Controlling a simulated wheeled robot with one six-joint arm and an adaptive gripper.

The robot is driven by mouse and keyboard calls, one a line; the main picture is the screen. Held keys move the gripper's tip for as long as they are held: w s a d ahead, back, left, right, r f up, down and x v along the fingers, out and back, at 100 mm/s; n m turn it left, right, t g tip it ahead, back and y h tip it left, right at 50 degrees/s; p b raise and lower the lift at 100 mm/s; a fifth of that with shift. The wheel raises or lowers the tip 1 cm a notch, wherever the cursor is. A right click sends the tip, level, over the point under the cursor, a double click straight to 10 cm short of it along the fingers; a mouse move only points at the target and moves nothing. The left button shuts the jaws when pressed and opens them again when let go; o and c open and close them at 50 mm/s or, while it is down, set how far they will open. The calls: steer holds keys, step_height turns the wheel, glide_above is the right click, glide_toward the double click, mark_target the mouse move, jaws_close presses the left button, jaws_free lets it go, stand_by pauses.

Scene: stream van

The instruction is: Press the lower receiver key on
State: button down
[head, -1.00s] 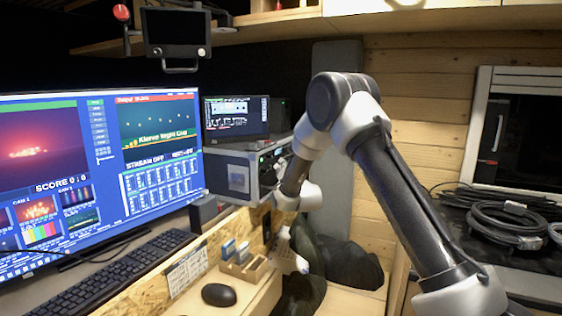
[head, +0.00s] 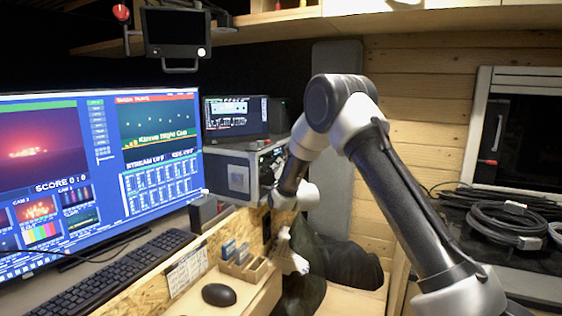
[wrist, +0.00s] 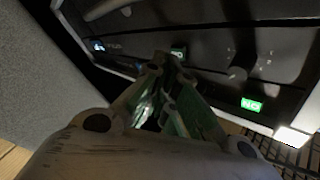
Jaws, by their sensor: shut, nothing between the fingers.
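The receiver front is a dark panel (wrist: 215,80) across the upper part of the wrist view. A green lit label (wrist: 251,105) on it reads ON upside down.
A small monitor (head: 235,117) sits on the case. A grey padded panel (wrist: 40,90) fills the left of the wrist view. Below lie a keyboard (head: 120,275), mouse (head: 218,294) and wooden organiser (head: 245,267). Cables (head: 505,222) lie coiled at right.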

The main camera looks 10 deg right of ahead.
steer(key=shift+w+a, duration=0.15)
steer(key=shift+a, duration=0.05)
stand_by(0.5)
steer(key=shift+d, duration=0.1)
steer(key=shift+s+d, duration=0.4)
steer(key=shift+d, duration=0.05)
steer(key=s+d, duration=0.3)
steer(key=d, duration=0.2)
steer(key=shift+s, duration=0.3)
